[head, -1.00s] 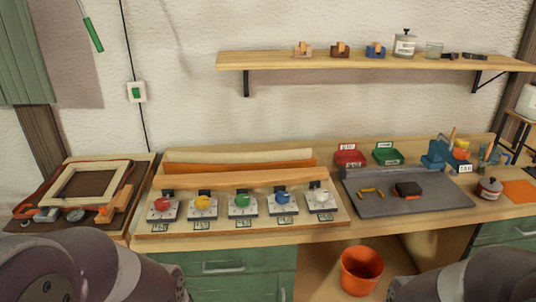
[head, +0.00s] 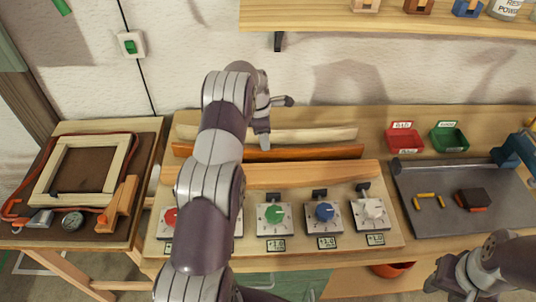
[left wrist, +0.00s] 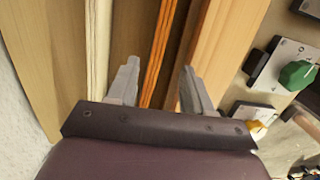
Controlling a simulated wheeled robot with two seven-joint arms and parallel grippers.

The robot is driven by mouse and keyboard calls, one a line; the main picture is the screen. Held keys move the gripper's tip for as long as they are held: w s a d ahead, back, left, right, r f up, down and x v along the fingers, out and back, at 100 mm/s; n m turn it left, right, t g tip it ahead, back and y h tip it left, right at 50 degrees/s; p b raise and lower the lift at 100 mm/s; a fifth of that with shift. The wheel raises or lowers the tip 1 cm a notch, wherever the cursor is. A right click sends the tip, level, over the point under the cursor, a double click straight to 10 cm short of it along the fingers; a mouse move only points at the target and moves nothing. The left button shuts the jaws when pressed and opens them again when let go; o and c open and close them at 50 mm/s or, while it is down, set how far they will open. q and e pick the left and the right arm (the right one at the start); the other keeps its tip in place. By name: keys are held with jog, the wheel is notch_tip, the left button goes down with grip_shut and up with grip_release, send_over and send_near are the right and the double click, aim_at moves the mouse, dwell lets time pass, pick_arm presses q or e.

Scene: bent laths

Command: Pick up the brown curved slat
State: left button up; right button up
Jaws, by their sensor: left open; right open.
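The brown curved slat (head: 310,152) is the orange-brown strip, lying lengthwise on the bench between a cream slat (head: 320,133) behind and a pale tan slat (head: 320,172) in front. Its left part is partly hidden by my left arm. My left gripper (head: 277,121) is open near the middle of the slats. In the left wrist view the brown slat (left wrist: 157,60) runs between the two open fingers (left wrist: 160,86), with a gap on each side. I cannot tell how far the fingertips are above it. My right gripper is not visible; only right arm links show.
A row of coloured knobs, including a green one (head: 275,214) and a blue one (head: 326,211), stands in front of the slats. A red tray (head: 405,142) and a green tray (head: 450,140) stand right. A wooden frame (head: 113,165) lies left. The shelf (head: 330,17) overhangs the back.

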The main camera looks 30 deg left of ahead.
aim_at(268, 152)
pick_arm(q)
jog(key=f+p, duration=0.1)
jog(key=f, duration=0.1)
jog(key=f+p, duration=0.1)
jog(key=f, duration=0.2)
jog(key=f+p, duration=0.1)
jog(key=f, duration=0.1)
jog(key=shift+w+d+f, duration=0.2)
jog(key=shift+w+d, duration=0.1)
jog(key=shift+w, duration=0.05)
jog(key=shift+f, duration=0.2)
grip_shut()
jog(key=shift+w, duration=0.1)
